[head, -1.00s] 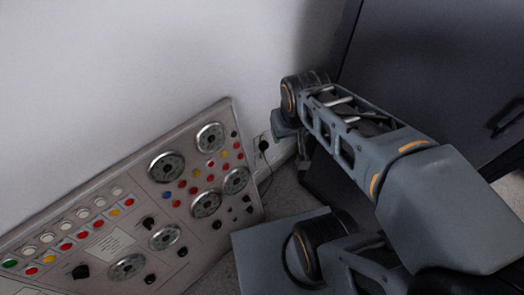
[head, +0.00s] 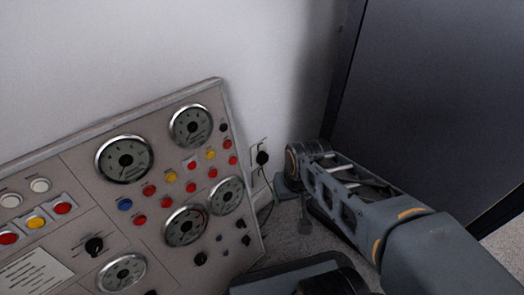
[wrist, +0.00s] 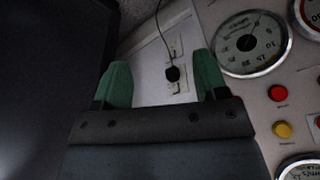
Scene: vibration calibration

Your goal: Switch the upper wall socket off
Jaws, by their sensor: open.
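The wall socket plate (head: 256,148) is pale and low on the white wall, just right of the instrument panel. A black plug (head: 262,158) with a dark cable sits in it. In the wrist view the socket plate (wrist: 177,52) and the black plug (wrist: 172,74) show between my fingers, with the cable running up the picture. Small switch details are too small to read as on or off. My gripper (wrist: 161,80) is open and empty, its two green fingertips apart on either side of the plug in the picture. Its distance from the wall is unclear.
A panel (head: 75,185) with dials, coloured buttons and knobs stands left of the socket; in the wrist view its dial (wrist: 249,44) is right of my fingers. A large dark cabinet (head: 430,90) stands on the right. Grey carpet (head: 283,232) shows below.

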